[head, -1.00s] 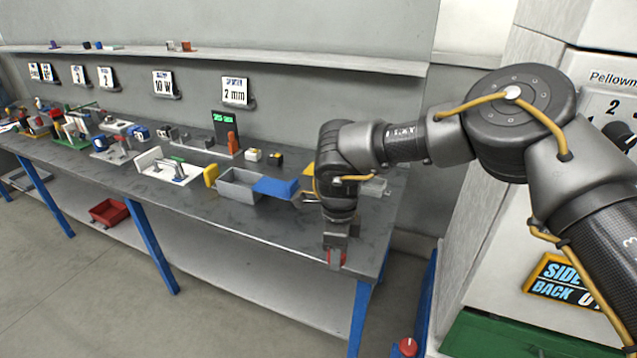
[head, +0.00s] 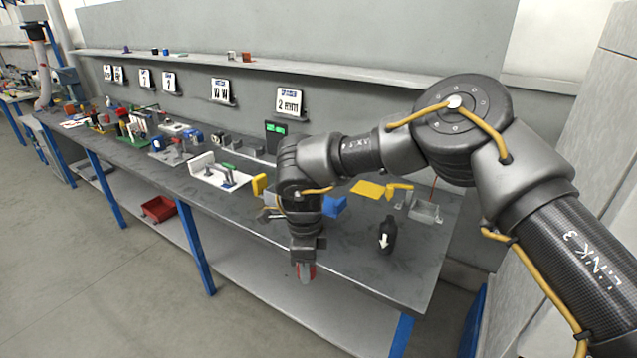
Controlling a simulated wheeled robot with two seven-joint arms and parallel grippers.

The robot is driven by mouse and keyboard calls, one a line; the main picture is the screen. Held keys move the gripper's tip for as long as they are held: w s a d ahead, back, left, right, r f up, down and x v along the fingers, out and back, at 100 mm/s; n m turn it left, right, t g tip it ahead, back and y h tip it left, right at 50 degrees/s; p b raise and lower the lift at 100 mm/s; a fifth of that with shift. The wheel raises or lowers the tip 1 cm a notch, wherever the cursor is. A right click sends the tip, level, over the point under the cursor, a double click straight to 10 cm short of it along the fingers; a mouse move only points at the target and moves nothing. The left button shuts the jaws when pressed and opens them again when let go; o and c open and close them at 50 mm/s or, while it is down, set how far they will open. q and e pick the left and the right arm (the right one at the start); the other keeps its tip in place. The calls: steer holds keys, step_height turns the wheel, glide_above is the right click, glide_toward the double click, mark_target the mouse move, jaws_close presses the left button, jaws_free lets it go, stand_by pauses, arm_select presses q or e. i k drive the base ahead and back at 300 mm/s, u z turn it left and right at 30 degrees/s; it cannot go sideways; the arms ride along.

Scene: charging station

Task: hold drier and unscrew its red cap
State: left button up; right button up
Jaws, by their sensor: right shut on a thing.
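My right gripper (head: 306,268) points down at the front edge of the workbench (head: 350,262). It is shut on a small red piece, which looks like the red cap (head: 309,272); the fingers hide part of it. A black bottle-shaped thing with a white arrow, probably the drier (head: 386,236), stands upright on the bench to the right of the gripper and apart from it. No red shows on its top. My left gripper is out of view.
A blue block (head: 335,207) lies just behind the right gripper. A yellow plate (head: 369,189) and a grey metal tray (head: 425,212) are farther right. Tools and fixtures crowd the bench to the left. A red bin (head: 158,208) sits on the lower shelf.

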mark_target(388, 230)
steer(key=u, duration=0.7)
steer(key=i, duration=0.8)
steer(key=u, duration=0.4)
steer(key=i, duration=0.85)
steer(key=z, duration=0.95)
steer(key=i, duration=0.75)
steer(key=z, duration=0.85)
